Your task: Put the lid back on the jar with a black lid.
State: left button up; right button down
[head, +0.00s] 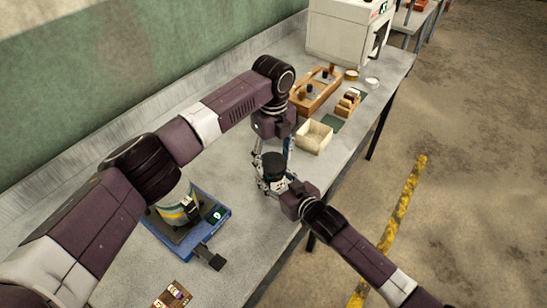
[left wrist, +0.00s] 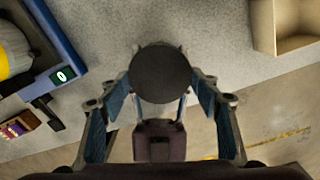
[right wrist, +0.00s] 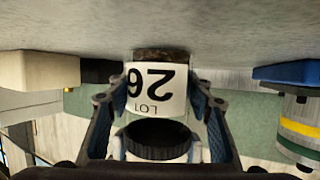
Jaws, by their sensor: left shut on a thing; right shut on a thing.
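The jar, with a white label reading LOT 26 (right wrist: 152,90), stands between the fingers of my right gripper (right wrist: 157,98), which is shut on it. In the head view the jar (head: 275,186) is near the table's front edge. The round black lid (left wrist: 160,74) is between the fingers of my left gripper (left wrist: 162,88), which is shut on it from above. In the head view the lid (head: 273,162) is over the jar's mouth. The lid's ribbed side also shows in the right wrist view (right wrist: 157,142). I cannot tell whether it is fully seated.
A blue scale (head: 222,212) bearing a yellow-banded container (head: 178,210) is at left. A cream open box (head: 315,138), a wooden tray (head: 312,97) and a white appliance (head: 338,35) stand farther back. Small colored items (head: 174,295) lie at the near table edge.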

pick_arm(q)
jog(key=m, duration=0.7)
jog(key=shift+a, duration=0.1)
jog(key=m, duration=0.7)
jog(key=shift+a, duration=0.1)
jog(key=o, duration=0.8)
jog(key=shift+c, duration=0.2)
jog(key=shift+r, duration=2.25)
